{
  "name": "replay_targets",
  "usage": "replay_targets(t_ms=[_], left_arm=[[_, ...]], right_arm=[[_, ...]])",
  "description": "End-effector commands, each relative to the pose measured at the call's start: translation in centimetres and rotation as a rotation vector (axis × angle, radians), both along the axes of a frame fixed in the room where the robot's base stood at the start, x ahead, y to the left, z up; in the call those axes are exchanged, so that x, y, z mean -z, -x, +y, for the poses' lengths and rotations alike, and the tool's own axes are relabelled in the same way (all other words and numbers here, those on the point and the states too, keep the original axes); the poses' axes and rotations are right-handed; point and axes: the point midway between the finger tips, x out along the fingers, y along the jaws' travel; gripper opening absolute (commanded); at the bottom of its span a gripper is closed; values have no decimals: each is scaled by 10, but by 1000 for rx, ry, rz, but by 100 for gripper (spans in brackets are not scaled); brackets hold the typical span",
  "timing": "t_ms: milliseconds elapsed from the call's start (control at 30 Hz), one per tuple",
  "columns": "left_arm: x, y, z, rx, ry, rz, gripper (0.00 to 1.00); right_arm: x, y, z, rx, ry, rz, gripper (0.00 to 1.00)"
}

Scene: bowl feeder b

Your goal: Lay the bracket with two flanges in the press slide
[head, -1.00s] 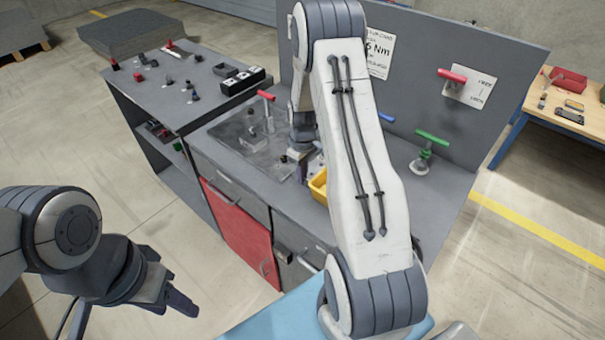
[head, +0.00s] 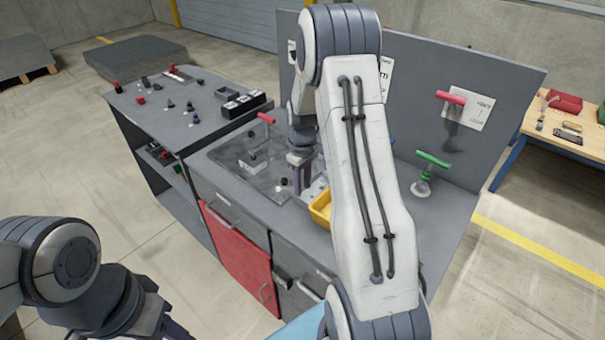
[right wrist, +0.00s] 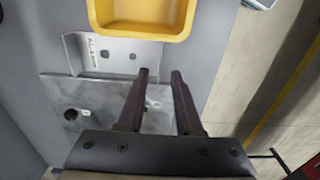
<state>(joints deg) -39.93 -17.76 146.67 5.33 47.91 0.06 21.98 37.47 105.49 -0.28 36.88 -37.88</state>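A light metal plate (right wrist: 115,52) with lettering, holes and a raised left edge lies beside the yellow bin in the right wrist view. It may be the flanged bracket, but I cannot tell. Its edge also shows in the head view (head: 314,191). My right gripper (right wrist: 160,75) is open, its dark fingers apart near the plate's lower right edge, with nothing seen between them. In the head view the right gripper (head: 299,184) hangs over the bench. I cannot identify the press slide for certain. My left gripper (head: 176,331) is at the bottom, its fingers cut off by the picture edge.
A yellow bin (right wrist: 140,33) is close to the right gripper. A grey plate (right wrist: 100,92) with a dark knob (right wrist: 70,114) lies nearer the wrist. A red T-handle (head: 266,118) and a green handle (head: 433,159) stand on the bench. An upright panel (head: 470,135) rises behind.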

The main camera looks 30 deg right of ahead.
Motion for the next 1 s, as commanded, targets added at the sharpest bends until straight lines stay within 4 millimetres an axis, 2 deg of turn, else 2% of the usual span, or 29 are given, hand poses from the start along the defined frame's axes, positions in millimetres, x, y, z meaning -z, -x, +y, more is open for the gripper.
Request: replay_targets(t_ms=[100,300,533,633,667,733,833,900,967,1000], left_arm=[[9,0,0,1,0,0,50],[14,0,0,1,0,0,50],[14,0,0,1,0,0,50],[14,0,0,1,0,0,50],[14,0,0,1,0,0,50],[14,0,0,1,0,0,50],[14,0,0,1,0,0,50],[14,0,0,1,0,0,50],[14,0,0,1,0,0,50],[14,0,0,1,0,0,50]], right_arm=[[-25,-2,0,0,2,-6,34],[-55,-1,0,0,1,-3,34],[-64,0,1,-1,-1,0,34],[-70,0,17,-16,-1,-4,34],[-73,1,28,-26,-2,-4,34],[-85,6,67,-57,-6,-13,34],[-106,31,142,-120,-18,-23,34],[-118,63,194,-168,-30,-29,34],[-125,97,231,-206,-42,-32,34],[-129,121,251,-231,-50,-32,34]])
